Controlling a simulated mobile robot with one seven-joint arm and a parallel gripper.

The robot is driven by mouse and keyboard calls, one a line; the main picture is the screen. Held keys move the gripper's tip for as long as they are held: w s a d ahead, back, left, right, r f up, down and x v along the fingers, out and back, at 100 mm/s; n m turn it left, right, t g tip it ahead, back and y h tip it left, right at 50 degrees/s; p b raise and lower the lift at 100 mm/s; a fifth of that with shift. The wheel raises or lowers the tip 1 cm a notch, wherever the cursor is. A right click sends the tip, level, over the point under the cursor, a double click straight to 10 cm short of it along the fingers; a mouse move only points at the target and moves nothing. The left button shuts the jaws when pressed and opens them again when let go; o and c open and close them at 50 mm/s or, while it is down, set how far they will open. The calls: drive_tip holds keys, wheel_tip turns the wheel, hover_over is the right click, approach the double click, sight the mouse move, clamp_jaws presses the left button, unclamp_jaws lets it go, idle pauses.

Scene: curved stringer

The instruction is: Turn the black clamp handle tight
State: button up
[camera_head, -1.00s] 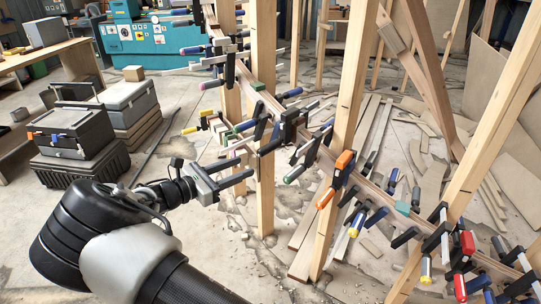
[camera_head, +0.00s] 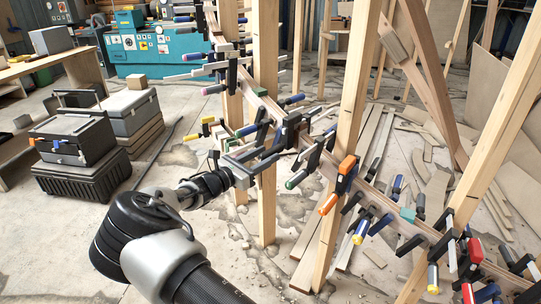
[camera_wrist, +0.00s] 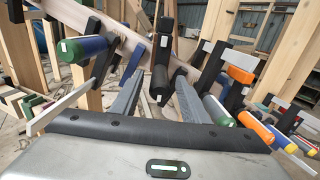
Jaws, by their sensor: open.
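The black clamp handle (camera_wrist: 160,82) hangs from a clamp on the curved wooden stringer (camera_head: 330,165). In the wrist view it shows ahead of my gripper (camera_wrist: 159,72), in line with the gap between the two grey fingers. My gripper also shows in the head view (camera_head: 268,154), with its fingers pointing right toward the black clamp (camera_head: 292,131) beside the upright post. The jaws are open. Whether the fingers overlap the handle in depth, or touch it, I cannot tell. In the head view the handle itself is hard to make out among the fingers and clamps.
An orange-handled clamp (camera_head: 347,165) is farther right. Wooden posts (camera_head: 266,205) stand around the stringer. Black cases (camera_head: 85,177) stand at the left. Wood offcuts litter the floor.

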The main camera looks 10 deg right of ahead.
drive_tip(key=shift+x, duration=1.45)
drive_tip(key=shift+c, duration=0.3)
clamp_jaws()
